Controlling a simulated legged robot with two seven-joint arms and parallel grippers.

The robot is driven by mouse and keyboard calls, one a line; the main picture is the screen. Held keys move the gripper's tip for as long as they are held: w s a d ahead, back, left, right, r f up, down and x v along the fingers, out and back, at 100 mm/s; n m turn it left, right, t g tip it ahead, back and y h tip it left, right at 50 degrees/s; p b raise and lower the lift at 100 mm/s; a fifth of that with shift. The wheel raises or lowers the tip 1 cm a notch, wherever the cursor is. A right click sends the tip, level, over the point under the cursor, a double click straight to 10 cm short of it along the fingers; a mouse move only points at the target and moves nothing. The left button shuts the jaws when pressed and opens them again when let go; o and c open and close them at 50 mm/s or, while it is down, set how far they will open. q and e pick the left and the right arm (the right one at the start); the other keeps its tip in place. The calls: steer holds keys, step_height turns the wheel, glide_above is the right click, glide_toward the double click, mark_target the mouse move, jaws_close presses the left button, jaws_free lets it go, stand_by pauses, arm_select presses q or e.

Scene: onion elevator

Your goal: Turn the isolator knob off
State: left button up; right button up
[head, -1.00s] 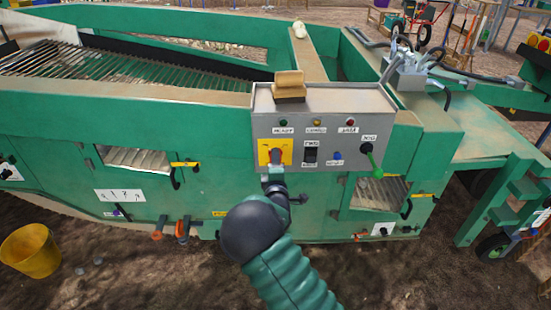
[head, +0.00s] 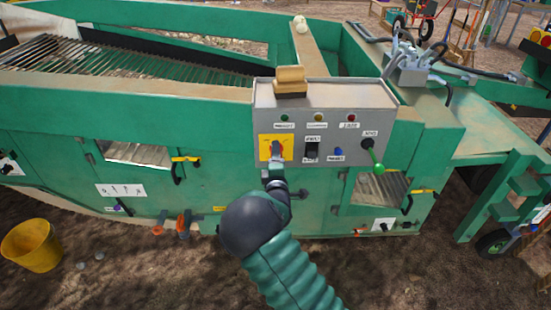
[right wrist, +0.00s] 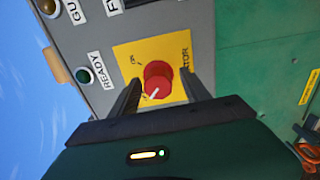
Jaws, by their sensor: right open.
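The isolator knob (right wrist: 157,78) is round and red with a white mark, on a yellow plate (right wrist: 126,62) of the grey control box (head: 330,97). In the right wrist view the white mark points toward the lower left; the small label there is too blurred to read. My right gripper (right wrist: 161,84) is open, with one finger on each side of the knob; I cannot tell whether they touch it. In the head view my right gripper (head: 276,162) is in front of the yellow plate (head: 264,142) and mostly hides the knob. My left gripper is out of view.
The box also carries a black switch (head: 311,149), a blue button (head: 338,152) and a green-tipped lever (head: 373,158). A wooden-backed brush (head: 290,80) lies on top. The green machine (head: 220,120) fills the space behind. A yellow bucket (head: 31,245) stands at left.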

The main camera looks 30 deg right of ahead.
steer(key=p+v, duration=0.3)
steer(key=v, duration=1.3)
steer(key=shift+s+a+p, duration=0.3)
steer(key=shift+a+p, duration=0.05)
steer(key=shift+p, duration=0.05)
steer(key=shift+f, duration=0.15)
